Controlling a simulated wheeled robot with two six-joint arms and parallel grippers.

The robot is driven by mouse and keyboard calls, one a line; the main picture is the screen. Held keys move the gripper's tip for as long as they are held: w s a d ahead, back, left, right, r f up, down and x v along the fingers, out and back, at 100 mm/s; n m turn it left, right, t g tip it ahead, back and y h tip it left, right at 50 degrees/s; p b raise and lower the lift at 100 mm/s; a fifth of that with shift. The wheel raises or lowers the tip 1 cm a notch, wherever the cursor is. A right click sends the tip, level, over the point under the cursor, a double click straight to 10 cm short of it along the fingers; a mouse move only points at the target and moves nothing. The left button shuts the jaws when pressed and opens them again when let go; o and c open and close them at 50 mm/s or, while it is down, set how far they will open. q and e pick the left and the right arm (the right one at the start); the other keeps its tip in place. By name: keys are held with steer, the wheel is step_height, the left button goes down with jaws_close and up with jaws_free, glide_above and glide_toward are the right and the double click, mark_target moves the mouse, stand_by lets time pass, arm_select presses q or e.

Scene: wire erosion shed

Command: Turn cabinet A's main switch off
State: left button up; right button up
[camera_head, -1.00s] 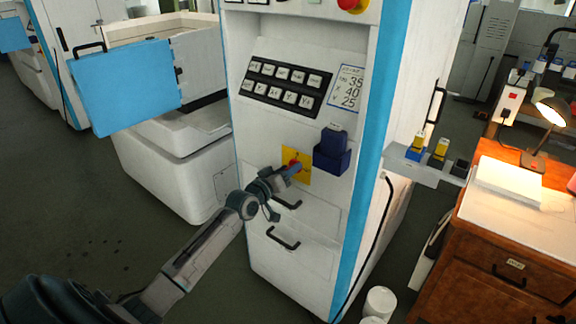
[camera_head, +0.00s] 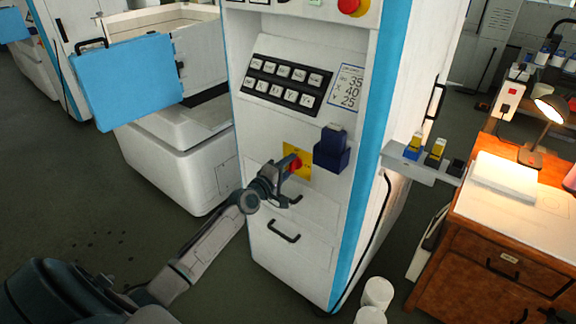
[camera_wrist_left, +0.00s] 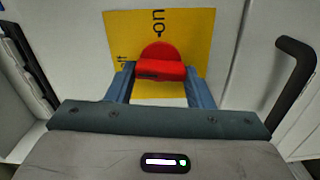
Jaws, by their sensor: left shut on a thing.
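Cabinet A's main switch is a red knob (camera_head: 295,165) on a yellow plate (camera_head: 304,151), low on the white and blue cabinet front (camera_head: 256,130). My left gripper (camera_head: 289,170) is at the knob, its arm coming from the lower left. In the left wrist view the red knob (camera_wrist_left: 160,62) sits between the two blue-grey fingers, and the gripper is shut on it. The yellow plate (camera_wrist_left: 190,30) shows part of the printed word "on" above the knob; other lettering at its left is partly hidden. My right gripper is not in view.
A dark blue box (camera_head: 331,152) juts from the cabinet just right of the plate. Black drawer handles (camera_head: 284,232) are below. A black keypad (camera_head: 283,84) and a red emergency button (camera_head: 350,6) are above. A wooden desk (camera_head: 470,240) stands right.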

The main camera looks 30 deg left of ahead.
arm_select(q)
steer(key=shift+n, duration=0.6)
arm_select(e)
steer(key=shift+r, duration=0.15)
arm_select(q)
steer(key=shift+f, duration=0.1)
steer(key=o, duration=1)
steer(key=s+p, duration=0.3)
steer(key=s, duration=0.7)
steer(key=shift+s+a, duration=0.4)
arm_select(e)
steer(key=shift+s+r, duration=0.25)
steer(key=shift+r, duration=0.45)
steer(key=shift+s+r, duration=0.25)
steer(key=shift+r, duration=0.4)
